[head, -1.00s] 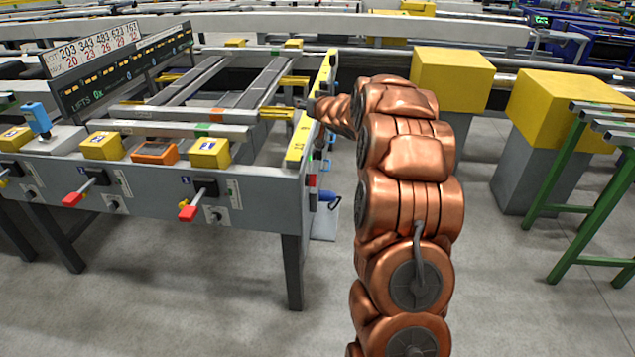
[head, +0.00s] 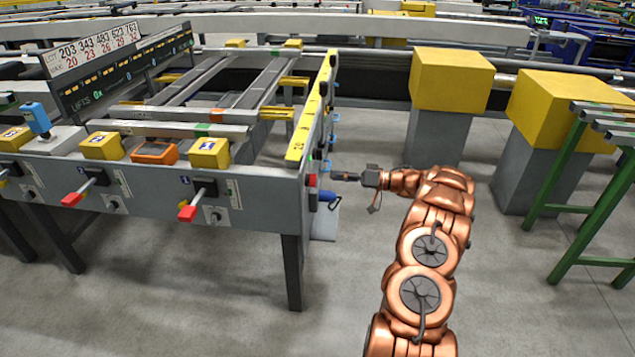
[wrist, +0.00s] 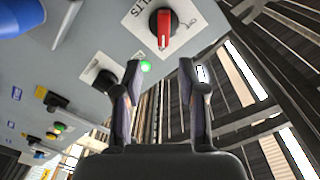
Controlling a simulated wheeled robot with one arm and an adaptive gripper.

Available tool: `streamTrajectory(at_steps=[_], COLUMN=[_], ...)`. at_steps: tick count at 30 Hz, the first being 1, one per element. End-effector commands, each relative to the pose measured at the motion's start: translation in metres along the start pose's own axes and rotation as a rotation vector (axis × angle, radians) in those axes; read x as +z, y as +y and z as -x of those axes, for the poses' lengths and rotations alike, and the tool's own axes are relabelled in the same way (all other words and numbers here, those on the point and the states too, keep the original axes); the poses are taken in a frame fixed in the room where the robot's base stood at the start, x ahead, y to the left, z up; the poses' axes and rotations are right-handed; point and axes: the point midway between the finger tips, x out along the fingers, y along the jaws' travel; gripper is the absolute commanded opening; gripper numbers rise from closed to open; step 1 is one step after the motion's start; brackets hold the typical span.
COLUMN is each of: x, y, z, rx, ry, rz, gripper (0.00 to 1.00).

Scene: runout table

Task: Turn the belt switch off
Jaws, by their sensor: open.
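The belt switch (wrist: 163,28) is a red rotary knob on a black round base, on a white label on the grey end panel (wrist: 95,25). The label's partly visible lettering reads "LTS". Its red handle points down in the wrist view. A green lamp (wrist: 145,66) beside it is lit. My gripper (wrist: 160,68) is open and empty, with its fingertips below the knob in the picture and apart from it. In the head view my gripper (head: 340,177) is just right of the table's end, level with a small red part (head: 312,180).
A second, black knob (wrist: 104,80) and several small buttons sit further along the panel. A blue part (head: 327,196) sticks out below my gripper. Yellow blocks on grey pedestals (head: 438,137) stand to the right. Open floor lies between them and the table.

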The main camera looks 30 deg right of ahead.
Motion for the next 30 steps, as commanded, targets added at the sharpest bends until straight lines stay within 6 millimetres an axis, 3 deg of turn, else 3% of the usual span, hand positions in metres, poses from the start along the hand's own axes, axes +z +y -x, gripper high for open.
streamTrajectory(at_steps=[3,7,21,30], x=[0.016,0.022,0.023,0.024], y=[0.0,-0.001,-0.004,-0.005], z=[0.011,0.009,-0.053,-0.065], rx=[-0.031,-0.044,-0.043,-0.043], ry=[-0.025,-0.034,-0.035,-0.033], rz=[-0.037,-0.052,-0.049,-0.05], gripper=[0.41,0.41,0.41,0.41])
